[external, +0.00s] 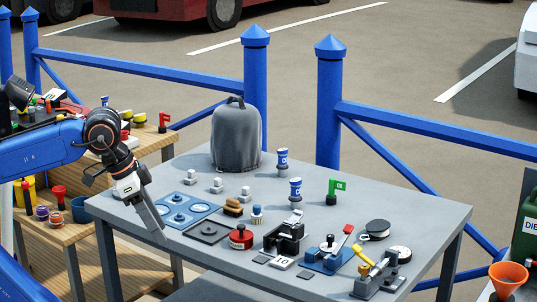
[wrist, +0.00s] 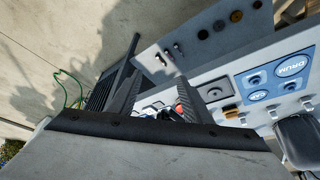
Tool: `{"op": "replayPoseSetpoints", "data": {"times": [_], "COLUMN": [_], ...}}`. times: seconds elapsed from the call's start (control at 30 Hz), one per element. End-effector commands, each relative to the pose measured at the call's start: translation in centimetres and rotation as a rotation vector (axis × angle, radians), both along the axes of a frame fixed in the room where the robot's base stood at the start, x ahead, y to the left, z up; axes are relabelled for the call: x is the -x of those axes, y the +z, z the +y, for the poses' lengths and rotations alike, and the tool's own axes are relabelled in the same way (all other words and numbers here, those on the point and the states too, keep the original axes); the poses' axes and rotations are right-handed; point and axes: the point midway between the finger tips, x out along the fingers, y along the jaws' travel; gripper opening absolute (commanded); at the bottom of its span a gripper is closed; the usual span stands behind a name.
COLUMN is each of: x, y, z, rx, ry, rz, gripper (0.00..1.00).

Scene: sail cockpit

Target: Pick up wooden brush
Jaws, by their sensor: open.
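The blue mat (external: 163,201) with round pieces lies between my gripper and the brush. The table's front left corner is bare.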

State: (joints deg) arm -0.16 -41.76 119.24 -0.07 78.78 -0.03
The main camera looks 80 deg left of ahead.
Motion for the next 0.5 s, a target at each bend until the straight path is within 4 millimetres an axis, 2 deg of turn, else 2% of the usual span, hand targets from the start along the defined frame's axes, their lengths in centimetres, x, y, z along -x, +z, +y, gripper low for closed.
{"op": "replayPoseSetpoints", "data": {"times": [0.03, 0.2, 0.43, 0.5], "x": [-0.2, -0.1, -0.1, -1.3], "y": [2.5, 8.4, 14.2, 14.1], "z": [0.0, 0.0, 0.0, 0.6], "rx": [0.0, 0.0, 0.0, -0.021], "ry": [0.0, 0.0, 0.0, -0.023], "rz": [-0.004, -0.003, 0.0, 0.021], "gripper": [0.45, 0.45, 0.45, 0.45]}}
